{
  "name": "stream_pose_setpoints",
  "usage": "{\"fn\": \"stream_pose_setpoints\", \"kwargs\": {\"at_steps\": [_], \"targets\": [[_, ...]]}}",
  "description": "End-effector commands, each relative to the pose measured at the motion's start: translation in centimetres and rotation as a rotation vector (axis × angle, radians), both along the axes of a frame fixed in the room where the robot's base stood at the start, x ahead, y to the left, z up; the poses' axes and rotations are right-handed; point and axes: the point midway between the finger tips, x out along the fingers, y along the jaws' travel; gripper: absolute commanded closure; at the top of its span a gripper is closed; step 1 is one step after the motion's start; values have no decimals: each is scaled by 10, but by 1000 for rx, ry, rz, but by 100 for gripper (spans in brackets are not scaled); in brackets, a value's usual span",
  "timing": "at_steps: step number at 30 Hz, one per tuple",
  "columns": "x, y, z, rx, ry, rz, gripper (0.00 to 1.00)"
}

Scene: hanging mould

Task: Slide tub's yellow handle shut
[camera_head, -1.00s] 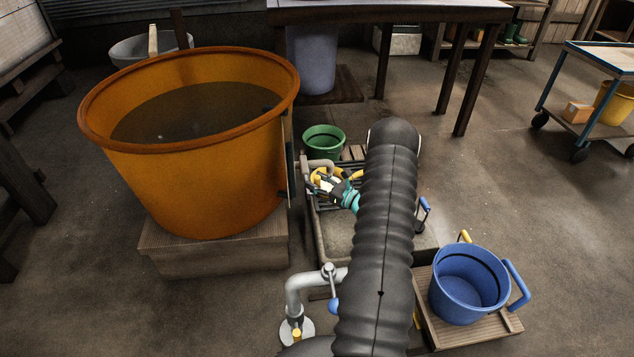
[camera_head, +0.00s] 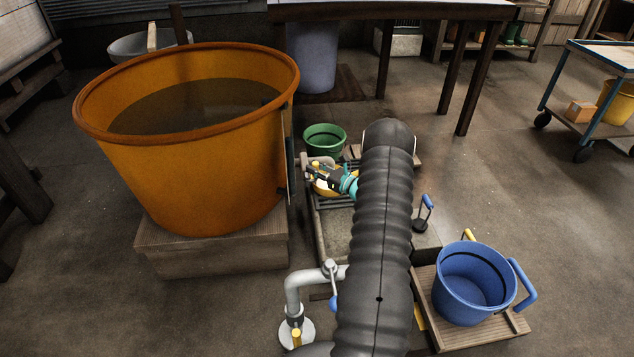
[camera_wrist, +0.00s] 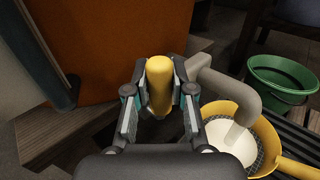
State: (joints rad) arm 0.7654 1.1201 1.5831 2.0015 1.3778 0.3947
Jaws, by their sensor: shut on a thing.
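The big orange tub (camera_head: 205,185) stands on a wooden block at the left of the head view, with dark liquid inside. Its orange wall (camera_wrist: 110,45) fills the upper left of the wrist view. The yellow handle (camera_wrist: 159,84) stands between my fingers, beside a grey bent spout (camera_wrist: 232,90). My gripper (camera_wrist: 160,92) is shut on the handle, one finger on each side. In the head view my gripper (camera_head: 318,173) is small, close to the tub's right side, and the handle is hard to make out there.
A yellow strainer (camera_wrist: 266,140) with something white in it sits under the spout. A green bucket (camera_head: 324,139) is just behind. A white pipe with a blue lever (camera_head: 297,285) and a blue bucket (camera_head: 466,290) stand in front. Open floor lies at the right.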

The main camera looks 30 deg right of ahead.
Motion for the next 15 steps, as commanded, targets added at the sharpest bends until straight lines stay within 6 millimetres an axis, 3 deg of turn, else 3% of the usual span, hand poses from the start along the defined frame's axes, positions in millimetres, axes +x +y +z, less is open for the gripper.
{"fn": "stream_pose_setpoints", "kwargs": {"at_steps": [4,12,13,15], "targets": [[10,-5,-2,0,0,0,100],[13,-6,1,-2,-1,-4,100],[13,-6,1,-2,-1,-5,74],[13,-6,2,-3,-1,-4,57]]}}
